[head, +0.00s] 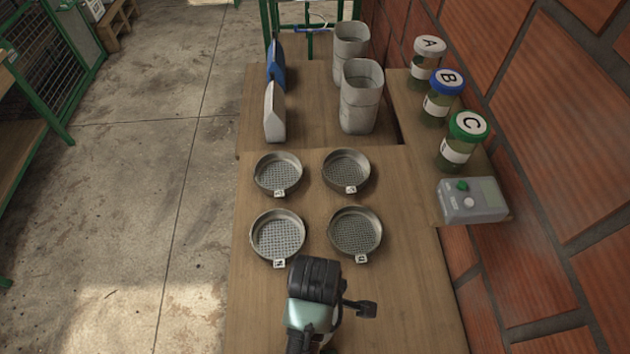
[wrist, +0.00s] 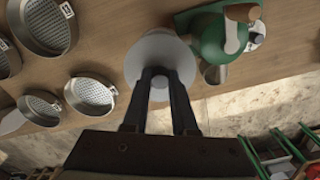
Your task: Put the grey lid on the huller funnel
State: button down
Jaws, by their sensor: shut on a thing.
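In the wrist view my gripper (wrist: 160,73) is shut on the grey lid (wrist: 137,58), a round pale disc held at its knob between the two dark fingers. The lid shows just beyond the fingertips, over the wooden table edge in the picture. A green machine (wrist: 209,36), which looks like the huller, stands right beside the lid in the picture, with a metal spout and a wood-toned handle. I cannot make out its funnel; the lid may hide it. The head view shows neither lid nor machine, and the fingers are not visible there.
Several round mesh sieves (head: 357,232) stand on the wooden table (head: 262,318). Open concrete floor lies left.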

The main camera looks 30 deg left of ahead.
jog(key=shift+f+p, duration=0.3)
jog(key=shift+f, duration=2.95)
jog(key=shift+f, duration=0.45)
jog(key=c, duration=0.7)
grip_release()
notch_tip(320, 180, up, 13)
jog(key=shift+b, duration=0.45)
jog(key=shift+w, duration=0.1)
